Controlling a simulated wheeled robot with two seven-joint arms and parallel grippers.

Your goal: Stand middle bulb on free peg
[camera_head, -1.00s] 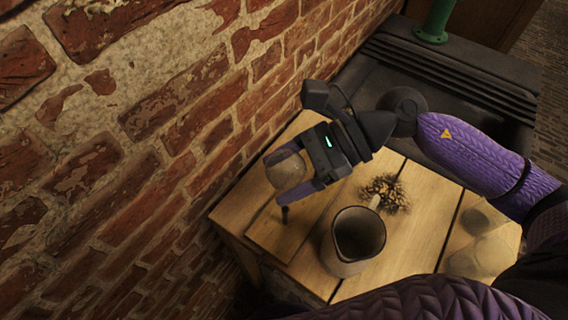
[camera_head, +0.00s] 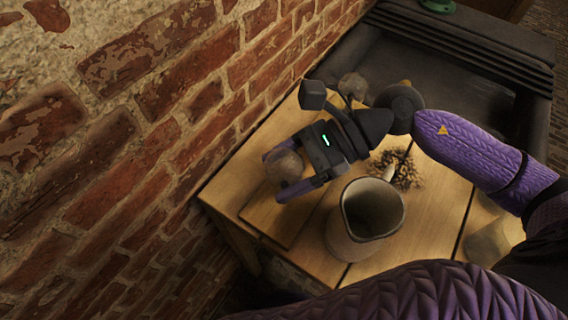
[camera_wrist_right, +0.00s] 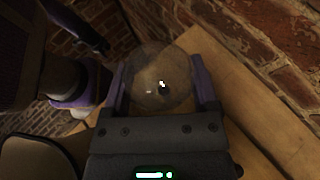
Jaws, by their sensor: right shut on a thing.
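My right gripper (camera_head: 290,178) is shut on a round, cloudy glass bulb (camera_head: 284,167), holding it between its purple fingers above the near-left part of the wooden table. The bulb also shows in the right wrist view (camera_wrist_right: 160,80), where it fills the gap between the fingers. Another round bulb (camera_head: 352,84) shows behind the right gripper at the table's far side, partly hidden. Below the held bulb is a flat wooden board (camera_head: 290,225). I cannot make out a peg now; the gripper and bulb cover part of the board. My left gripper is out of view.
A pitcher (camera_head: 343,235) stands on the table (camera_head: 436,215), close to the right gripper. A dark bristly clump (camera_head: 405,174) lies behind it. A pale cup-like object (camera_head: 492,240) is at the right. A brick wall (camera_head: 150,130) rises close at the left.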

